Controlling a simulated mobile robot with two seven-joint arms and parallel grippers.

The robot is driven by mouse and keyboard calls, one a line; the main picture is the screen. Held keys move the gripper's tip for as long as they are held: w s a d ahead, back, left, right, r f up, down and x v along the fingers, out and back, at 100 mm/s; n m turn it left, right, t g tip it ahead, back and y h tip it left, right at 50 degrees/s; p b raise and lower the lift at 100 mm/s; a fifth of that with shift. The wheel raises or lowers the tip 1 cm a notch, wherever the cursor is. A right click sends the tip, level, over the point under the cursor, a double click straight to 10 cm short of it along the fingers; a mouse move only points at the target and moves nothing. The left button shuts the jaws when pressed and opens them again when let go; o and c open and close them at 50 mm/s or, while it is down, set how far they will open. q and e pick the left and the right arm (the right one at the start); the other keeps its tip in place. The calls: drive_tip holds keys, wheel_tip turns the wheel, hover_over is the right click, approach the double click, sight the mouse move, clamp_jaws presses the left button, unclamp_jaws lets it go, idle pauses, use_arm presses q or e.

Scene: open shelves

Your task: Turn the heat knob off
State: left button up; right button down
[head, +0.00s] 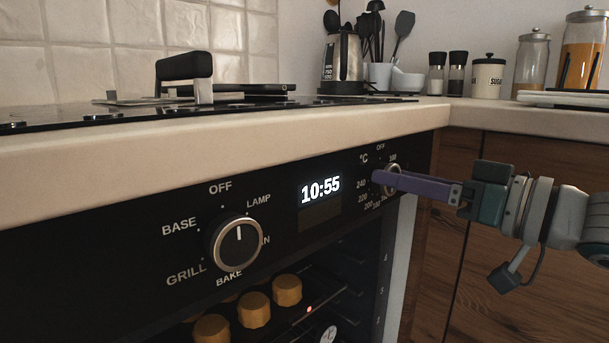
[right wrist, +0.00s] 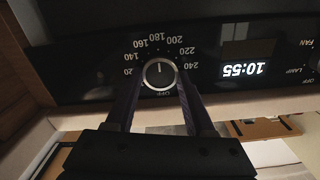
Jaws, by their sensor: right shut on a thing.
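The heat knob (head: 394,171) is a round dial with a metal ring at the right end of the black oven panel, with temperature numbers and OFF printed around it. In the right wrist view the heat knob (right wrist: 159,73) shows upside down, and its white mark points away from OFF, toward the 160 to 180 side. My right gripper (head: 381,178) reaches in from the right, its purple fingers at the knob and partly hiding it. In the right wrist view the fingers lie on either side of the knob, shut on it. My left gripper is out of view.
A mode knob (head: 236,244) sits on the panel's left, with a clock display (head: 320,190) reading 10:55 between the knobs. The countertop edge (head: 240,140) overhangs the panel. Baked pieces (head: 254,310) show behind the oven glass. Wooden cabinets (head: 520,150) stand at right.

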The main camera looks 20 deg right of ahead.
drive_tip(key=shift+n, duration=0.3)
drive_tip(key=shift+f+n+b, duration=0.2)
drive_tip(key=shift+n+b, duration=0.5)
drive_tip(key=shift+n, duration=8.15)
drive_tip(key=shift+f+n+b, duration=0.2)
drive_tip(key=shift+n+b, duration=0.5)
drive_tip(key=shift+n, duration=8.15)
drive_tip(key=shift+c, duration=1.3)
unclamp_jaws()
